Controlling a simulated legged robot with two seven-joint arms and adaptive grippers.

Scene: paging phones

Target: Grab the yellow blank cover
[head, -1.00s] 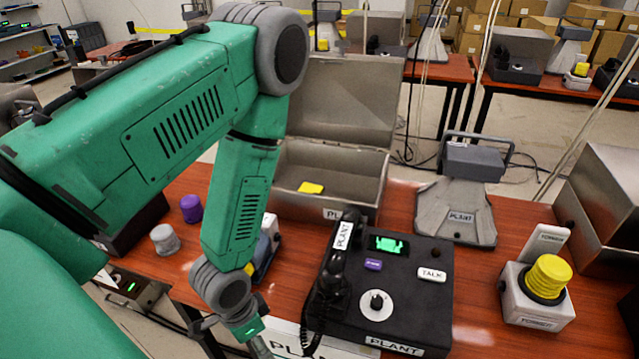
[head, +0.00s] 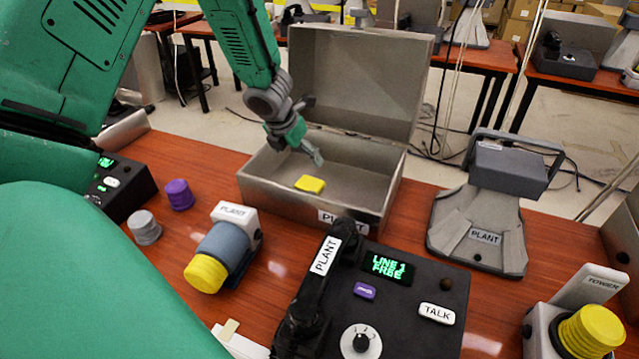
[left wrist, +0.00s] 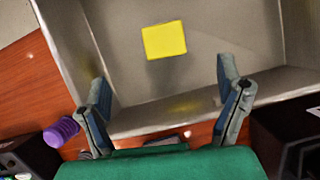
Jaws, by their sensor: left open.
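The yellow blank cover (head: 310,184) is a small flat yellow square lying on the floor of the open grey metal box (head: 282,205), near its front wall. It also shows in the left wrist view (left wrist: 164,40), above and between the fingers. My left gripper (head: 318,158) is over the box, just above and behind the cover in the head view. In the left wrist view the gripper (left wrist: 163,85) has its two fingers spread wide with nothing between them. The gripper and cover look apart. My right gripper is not in view.
The box lid stands open at the back. A black PLANT phone panel (head: 405,300) with handset is in front of the box. A grey PLANT device (head: 482,225) stands to the right. A yellow-capped cylinder (head: 215,258), purple knob (head: 179,194) and grey knob (head: 144,227) sit at left.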

